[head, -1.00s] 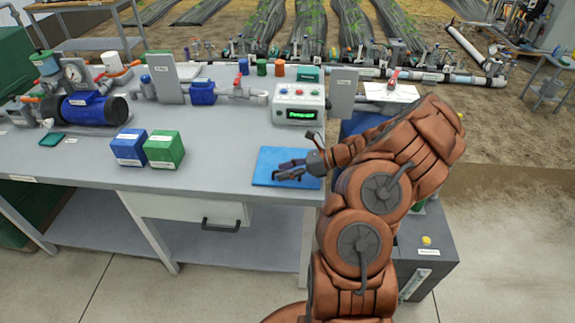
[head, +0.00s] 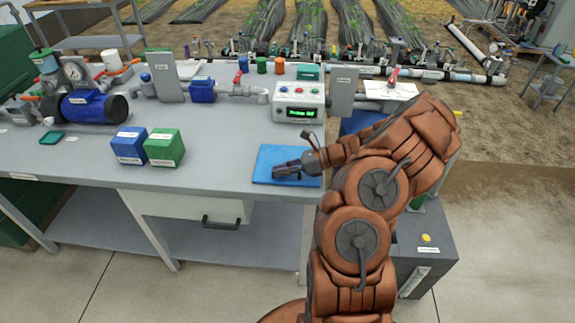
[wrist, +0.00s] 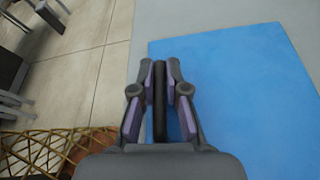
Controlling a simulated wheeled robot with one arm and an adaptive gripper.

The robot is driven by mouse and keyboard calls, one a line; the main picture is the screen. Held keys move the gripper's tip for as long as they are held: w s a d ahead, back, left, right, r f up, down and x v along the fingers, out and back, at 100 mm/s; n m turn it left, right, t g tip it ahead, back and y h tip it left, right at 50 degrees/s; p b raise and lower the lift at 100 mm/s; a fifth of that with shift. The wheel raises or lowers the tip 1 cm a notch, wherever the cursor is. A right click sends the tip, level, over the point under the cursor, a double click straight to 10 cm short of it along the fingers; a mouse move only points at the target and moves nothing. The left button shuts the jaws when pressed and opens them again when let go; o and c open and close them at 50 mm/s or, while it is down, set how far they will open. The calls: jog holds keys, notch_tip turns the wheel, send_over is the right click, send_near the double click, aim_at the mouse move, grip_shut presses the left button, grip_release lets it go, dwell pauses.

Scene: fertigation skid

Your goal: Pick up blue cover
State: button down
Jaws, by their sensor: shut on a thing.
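The blue cover (head: 266,161) is a flat blue square lying at the front right of the grey bench top. It fills much of the wrist view (wrist: 243,92). My gripper (head: 282,171) is low over the cover. In the wrist view, its two purple-padded fingers (wrist: 160,75) are closed on a dark upright bar (wrist: 160,108), which looks like the cover's handle. Where the bar joins the cover is hidden. The cover looks flat on the bench; I see no clear gap under it.
A control box (head: 299,102) with a lit green display stands behind the cover. A blue box (head: 129,146) and a green box (head: 164,148) stand to the left. Pipes and valves line the back. The bench top (head: 215,150) between is clear.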

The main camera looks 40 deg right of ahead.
jog(key=shift+r, duration=0.15)
dwell(0.3)
jog(key=shift+r+b, duration=0.45)
jog(key=shift+r, duration=1.05)
jog(key=shift+s+a+r, duration=0.15)
jog(key=shift+s+a, duration=0.05)
jog(key=s+a+r+b, duration=0.1)
jog(key=s+a+b, duration=0.1)
jog(key=s+a, duration=0.8)
jog(key=shift+s+a+r+b, duration=0.25)
jog(key=shift+a+b, duration=0.15)
jog(key=shift+a, duration=0.25)
